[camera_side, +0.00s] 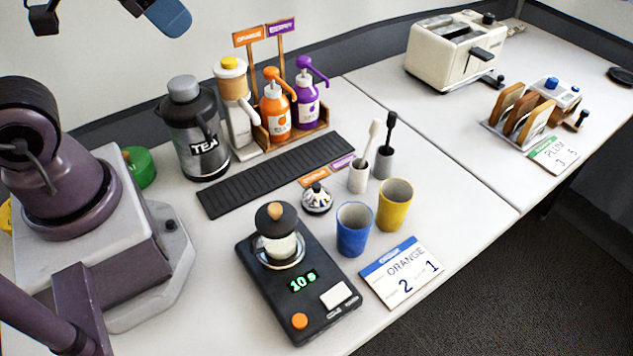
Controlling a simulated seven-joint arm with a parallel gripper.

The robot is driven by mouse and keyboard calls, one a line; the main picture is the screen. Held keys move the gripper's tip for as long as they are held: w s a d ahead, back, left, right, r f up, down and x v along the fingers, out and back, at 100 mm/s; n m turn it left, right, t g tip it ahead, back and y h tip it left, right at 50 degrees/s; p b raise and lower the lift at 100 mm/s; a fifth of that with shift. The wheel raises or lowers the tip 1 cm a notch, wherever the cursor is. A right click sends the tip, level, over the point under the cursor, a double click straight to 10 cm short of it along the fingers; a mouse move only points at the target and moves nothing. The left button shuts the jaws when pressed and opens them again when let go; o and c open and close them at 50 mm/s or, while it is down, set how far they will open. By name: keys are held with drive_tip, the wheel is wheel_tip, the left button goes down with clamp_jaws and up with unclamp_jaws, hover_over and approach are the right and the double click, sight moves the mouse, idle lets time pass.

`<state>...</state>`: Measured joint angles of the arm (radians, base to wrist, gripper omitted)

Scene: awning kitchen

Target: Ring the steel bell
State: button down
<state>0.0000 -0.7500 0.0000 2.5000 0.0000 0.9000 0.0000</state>
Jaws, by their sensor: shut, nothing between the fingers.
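A small domed bell (317,199) with a silvery, patterned surface and a dark knob on top stands on the white counter. It is just behind the black scale and left of the blue cup. Its surface is too small to see in detail. No gripper fingertips can be made out. Dark and blue-grey parts cut off by the top left edge may be mine, but I cannot tell. Nothing is seen touching the bell.
A black scale (330,316) with a glass jar (281,246) stands in front of the bell. Blue (353,230) and yellow (394,205) cups and two brush holders crowd its right. A black drip mat (275,174), tea flask (190,130) and pump bottles (275,108) stand behind.

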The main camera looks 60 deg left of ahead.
drive_tip(key=shift+a, duration=0.1)
drive_tip(key=w+a+f, duration=0.2)
drive_tip(key=w+f, duration=0.1)
drive_tip(key=f, duration=0.2)
drive_tip(key=w+a+f+g+y, duration=0.1)
drive_tip(key=w+a+f, duration=0.1)
drive_tip(key=w+f, duration=0.2)
drive_tip(key=w+a+f+g+y, duration=0.1)
drive_tip(key=w+a+f, duration=0.1)
drive_tip(key=f, duration=0.5)
drive_tip(key=shift+w+a+f+m, duration=0.15)
drive_tip(key=shift+w+f+m, duration=0.15)
drive_tip(key=shift+w, duration=0.35)
drive_tip(key=w+d+f+t+h, duration=0.1)
drive_tip(key=w+d+f+h, duration=0.3)
drive_tip(key=d+f, duration=0.15)
wheel_tip(320, 180, up, 3)
drive_tip(key=t+h, duration=0.1)
drive_tip(key=h, duration=0.4)
hover_over(316, 183)
drive_tip(key=shift+t, duration=0.3)
drive_tip(key=shift+f, duration=4.4)
